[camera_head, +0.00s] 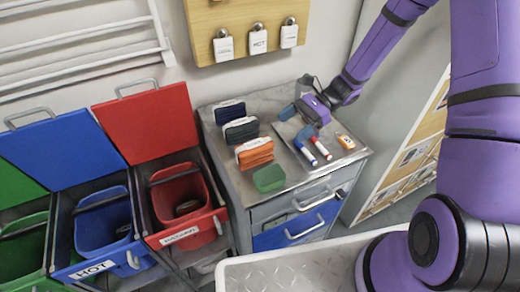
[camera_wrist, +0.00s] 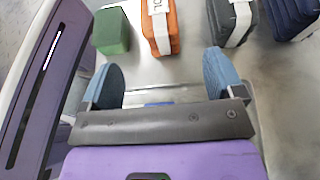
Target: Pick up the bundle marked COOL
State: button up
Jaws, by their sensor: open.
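Three folded bundles with white bands stand in a row on the grey cabinet top: a navy one (camera_head: 229,112), a dark grey one (camera_head: 241,130) and an orange one (camera_head: 254,153). In the wrist view the orange bundle (camera_wrist: 160,27), the grey bundle (camera_wrist: 232,20) and the navy bundle (camera_wrist: 291,16) lie beyond my fingers. The orange band carries letters, but I cannot read which bundle says COOL. My gripper (camera_head: 297,122) is open and empty, to the right of the bundles. Its blue fingers are spread wide in the wrist view (camera_wrist: 163,78).
A green block (camera_head: 269,179) sits at the cabinet's front edge. Coloured bins (camera_head: 180,195) stand left.

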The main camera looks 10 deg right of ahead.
aim_at(263, 147)
jog(key=x, duration=1)
jog(key=shift+a+f, duration=0.25)
jog(key=shift+f, duration=0.1)
jog(key=shift+c, duration=0.2)
jog(key=c, duration=1)
